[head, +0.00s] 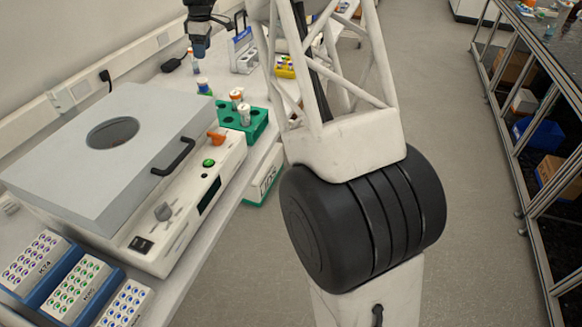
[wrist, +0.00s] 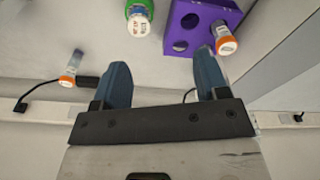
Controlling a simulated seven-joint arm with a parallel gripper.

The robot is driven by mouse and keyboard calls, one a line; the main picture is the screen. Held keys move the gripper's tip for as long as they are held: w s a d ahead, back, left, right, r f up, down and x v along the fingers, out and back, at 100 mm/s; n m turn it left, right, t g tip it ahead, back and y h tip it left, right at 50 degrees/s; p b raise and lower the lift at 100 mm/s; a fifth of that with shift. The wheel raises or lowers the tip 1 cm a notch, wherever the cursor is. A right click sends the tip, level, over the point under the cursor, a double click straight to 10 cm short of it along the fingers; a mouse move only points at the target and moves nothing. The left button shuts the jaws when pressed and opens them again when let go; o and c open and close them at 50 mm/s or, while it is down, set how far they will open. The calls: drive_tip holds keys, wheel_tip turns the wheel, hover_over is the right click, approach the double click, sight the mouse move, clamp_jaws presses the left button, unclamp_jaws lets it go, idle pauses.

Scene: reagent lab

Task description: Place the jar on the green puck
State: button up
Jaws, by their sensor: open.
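The jar (head: 202,81), with an orange-and-white cap, appears to stand upright on the small green puck (head: 206,93) on the bench in the head view. In the wrist view the capped jar (wrist: 138,24) overlaps the green puck (wrist: 139,5) near the top edge; their exact contact is hard to see. My gripper (head: 199,52) is above and behind the jar, apart from it. In the wrist view the two blue fingers of my gripper (wrist: 158,72) are spread wide with nothing between them.
Another orange-capped container (wrist: 69,75) stands left of the fingers in the wrist view. A purple rack (wrist: 183,21) holds a capped tube (wrist: 226,44) close to the right finger. A green rack (head: 259,117) and a large grey-lidded machine (head: 70,150) stand nearer on the bench.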

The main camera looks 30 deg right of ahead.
drive_tip(key=s+r+m, duration=0.2)
drive_tip(key=s+r, duration=0.1)
drive_tip(key=s, duration=0.8)
drive_tip(key=s+r+m+t, duration=0.1)
drive_tip(key=s+r+m, duration=0.25)
drive_tip(key=s, duration=0.85)
drive_tip(key=s+r+m, duration=0.1)
drive_tip(key=s+r, duration=0.2)
drive_tip(key=s, duration=0.8)
drive_tip(key=s+f+m, duration=0.3)
drive_tip(key=s+f, duration=0.1)
drive_tip(key=s, duration=1.1)
drive_tip(key=s+d+f+m+t+h, duration=0.1)
drive_tip(key=s+f+m, duration=0.2)
drive_tip(key=s, duration=1.2)
drive_tip(key=shift+s+d+f+m, duration=0.15)
drive_tip(key=shift+s+f+m, duration=0.25)
drive_tip(key=shift+f, duration=0.3)
